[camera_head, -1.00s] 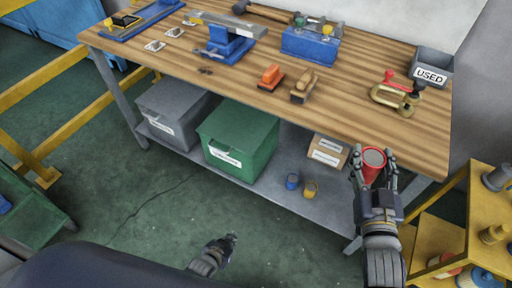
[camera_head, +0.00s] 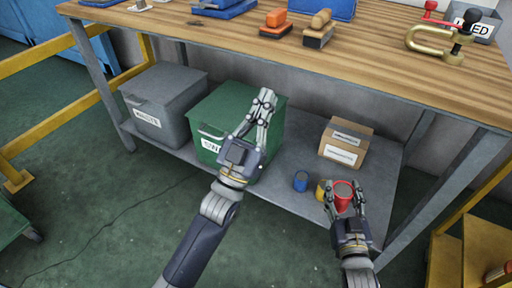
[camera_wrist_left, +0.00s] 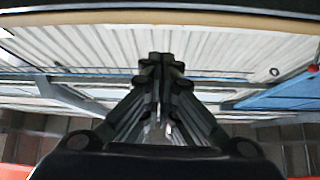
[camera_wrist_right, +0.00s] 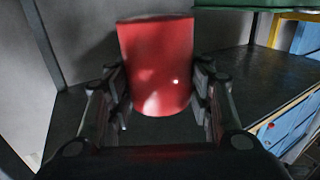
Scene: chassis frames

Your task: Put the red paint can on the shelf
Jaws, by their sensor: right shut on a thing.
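The red paint can (camera_head: 343,197) is held upright in my right gripper (camera_head: 345,190), at the front right of the bench's grey lower shelf (camera_head: 278,198). In the right wrist view the red can (camera_wrist_right: 158,65) sits between the fingers, with the dark shelf surface (camera_wrist_right: 265,75) behind it. I cannot tell whether its base touches the shelf. A blue can (camera_head: 301,181) and a yellow can (camera_head: 321,190), partly hidden by the right fingers, stand just left of it. My left gripper (camera_head: 266,96) is shut and empty, in front of the green bin.
On the lower shelf stand a grey bin (camera_head: 165,100), a green bin (camera_head: 210,113) and a cardboard box (camera_head: 345,143). The wooden bench top (camera_head: 350,58) overhangs them, with a leg (camera_head: 445,200) at right. A yellow rack (camera_head: 465,245) stands at lower right.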

